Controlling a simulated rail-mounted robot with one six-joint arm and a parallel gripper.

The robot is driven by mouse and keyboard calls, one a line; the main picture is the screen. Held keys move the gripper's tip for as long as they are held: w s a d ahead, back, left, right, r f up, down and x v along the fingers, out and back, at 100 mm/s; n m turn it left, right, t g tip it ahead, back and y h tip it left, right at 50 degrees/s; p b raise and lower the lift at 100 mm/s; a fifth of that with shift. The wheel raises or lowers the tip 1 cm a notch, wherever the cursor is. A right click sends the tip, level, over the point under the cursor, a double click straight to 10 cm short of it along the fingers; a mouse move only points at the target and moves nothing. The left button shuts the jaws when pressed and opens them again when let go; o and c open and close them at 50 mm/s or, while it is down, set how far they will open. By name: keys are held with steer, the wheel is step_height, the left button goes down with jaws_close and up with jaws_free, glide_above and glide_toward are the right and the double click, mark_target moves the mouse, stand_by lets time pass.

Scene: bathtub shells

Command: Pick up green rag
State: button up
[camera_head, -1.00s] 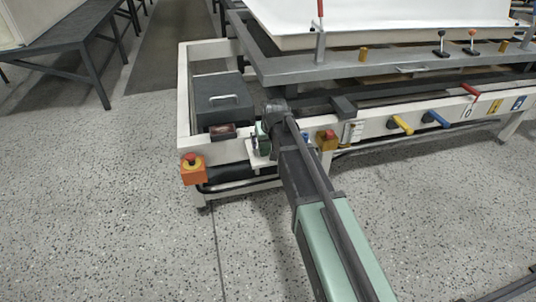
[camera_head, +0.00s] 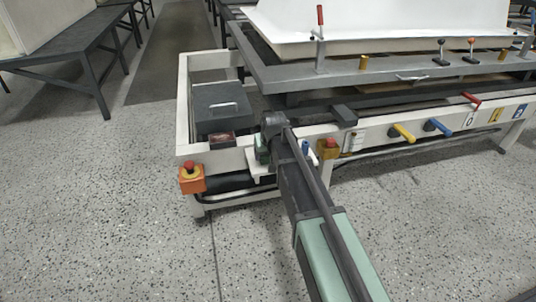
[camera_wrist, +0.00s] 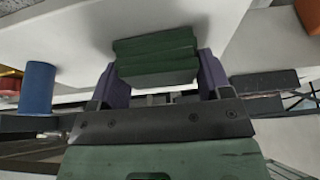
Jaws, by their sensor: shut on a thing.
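The green rag (camera_wrist: 156,57) is a folded, layered dark green stack in the wrist view. My gripper (camera_wrist: 155,75) has its two purple fingers on either side of the rag, closed on it. The white shelf (camera_wrist: 75,35) lies behind the rag; I cannot tell whether they touch. In the head view, my arm reaches to the small white shelf (camera_head: 262,168) on the front of the frame. The arm's end largely hides the gripper and rag there.
A blue cylinder (camera_wrist: 37,88) stands beside the rag. A dark box (camera_head: 222,108) sits behind. The speckled floor in front is clear.

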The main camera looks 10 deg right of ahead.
step_height(320, 180, up, 20)
steer(key=p, duration=1.9)
steer(key=shift+p, duration=0.35)
steer(key=shift+f, duration=0.1)
